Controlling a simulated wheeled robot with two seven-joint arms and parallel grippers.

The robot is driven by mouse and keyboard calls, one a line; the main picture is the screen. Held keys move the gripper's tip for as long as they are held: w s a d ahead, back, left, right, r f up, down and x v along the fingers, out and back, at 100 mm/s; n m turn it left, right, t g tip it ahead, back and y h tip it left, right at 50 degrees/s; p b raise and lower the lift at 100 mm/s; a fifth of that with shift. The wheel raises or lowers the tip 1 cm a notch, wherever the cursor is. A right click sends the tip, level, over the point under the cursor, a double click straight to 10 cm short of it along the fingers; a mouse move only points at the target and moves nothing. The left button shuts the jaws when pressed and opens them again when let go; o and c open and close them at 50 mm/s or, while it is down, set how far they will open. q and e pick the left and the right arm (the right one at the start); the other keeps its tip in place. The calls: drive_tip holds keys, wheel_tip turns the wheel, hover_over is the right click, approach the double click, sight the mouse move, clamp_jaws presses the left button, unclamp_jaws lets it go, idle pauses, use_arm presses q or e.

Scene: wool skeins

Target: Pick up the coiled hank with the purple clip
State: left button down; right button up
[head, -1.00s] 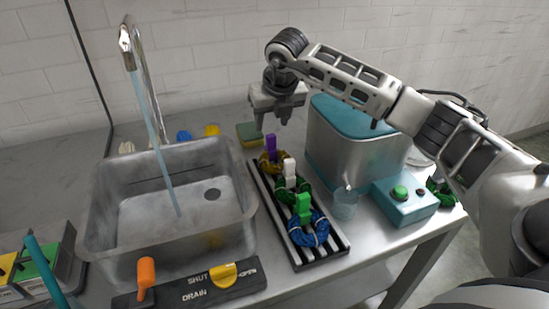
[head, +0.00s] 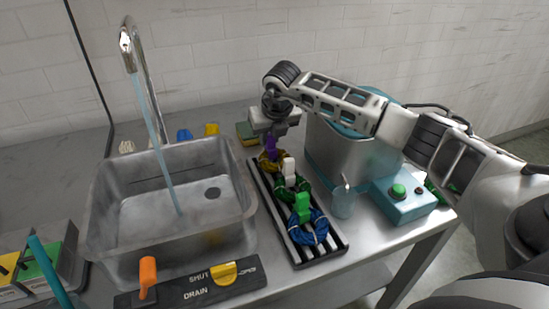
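The coiled hank with the purple clip (head: 270,145) is a yellow-brown coil (head: 272,163) at the far end of a dark slatted rack (head: 336,250). My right gripper (head: 273,132) is low over this end, with its fingers at the top of the purple clip. The fingers are small and partly overlap the clip, so I cannot tell whether they touch it. A green hank with a white clip (head: 289,170) lies in the middle of the rack. A blue hank with a green clip (head: 303,207) lies at the near end. My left gripper is out of view.
A metal sink (head: 100,205) with a running tap (head: 152,95) is left of the rack. A teal-lidded metal tank (head: 340,150), a clear beaker (head: 343,203) and a teal button box (head: 403,205) stand right. A sponge (head: 247,132) lies behind the rack.

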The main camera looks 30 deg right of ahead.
clamp_jaws()
drive_tip(key=shift+r, duration=0.1)
